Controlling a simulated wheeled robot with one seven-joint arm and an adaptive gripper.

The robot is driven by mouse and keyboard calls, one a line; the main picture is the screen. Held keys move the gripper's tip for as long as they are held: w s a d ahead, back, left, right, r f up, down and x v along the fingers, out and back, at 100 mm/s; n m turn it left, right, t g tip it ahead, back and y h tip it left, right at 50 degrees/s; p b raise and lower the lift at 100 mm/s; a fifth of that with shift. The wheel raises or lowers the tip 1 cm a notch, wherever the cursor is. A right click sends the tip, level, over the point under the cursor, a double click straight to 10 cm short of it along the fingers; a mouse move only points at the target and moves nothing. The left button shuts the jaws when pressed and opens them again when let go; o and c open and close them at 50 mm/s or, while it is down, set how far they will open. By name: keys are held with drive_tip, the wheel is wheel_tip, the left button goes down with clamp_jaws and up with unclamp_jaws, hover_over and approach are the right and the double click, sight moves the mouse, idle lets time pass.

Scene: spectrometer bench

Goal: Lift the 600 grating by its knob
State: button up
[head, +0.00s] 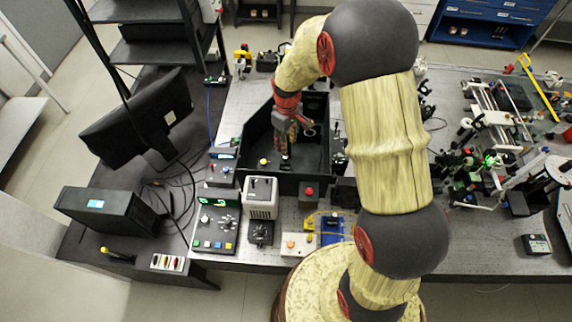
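My gripper (287,142) reaches down into an open black box (257,178) on the metal bench in the head view. It is small and dark here, and I cannot tell whether its fingers are open or shut. A small dark upright piece (285,160) shows just below the fingertips; I cannot tell whether they touch it or whether it is a grating knob. A yellow knob (263,161) stands to its left in the box. No label reading 600 can be made out, so I cannot tell which piece is the 600 grating.
The black walls of the box surround my gripper. A white device (261,197), a red-button box (309,192) and a control panel (215,229) stand in front. A monitor (138,117) is at left. Crowded optics (487,125) fill the right bench.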

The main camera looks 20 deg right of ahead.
drive_tip(key=p, duration=0.2)
hover_over(285, 165)
drive_tip(key=f, duration=0.4)
drive_tip(key=w+f, duration=0.1)
drive_tip(key=f, duration=0.2)
drive_tip(key=shift+d, duration=0.25)
drive_tip(key=shift+s, duration=0.1)
drive_tip(key=shift+c, duration=0.5)
drive_tip(key=c, duration=0.8)
clamp_jaws()
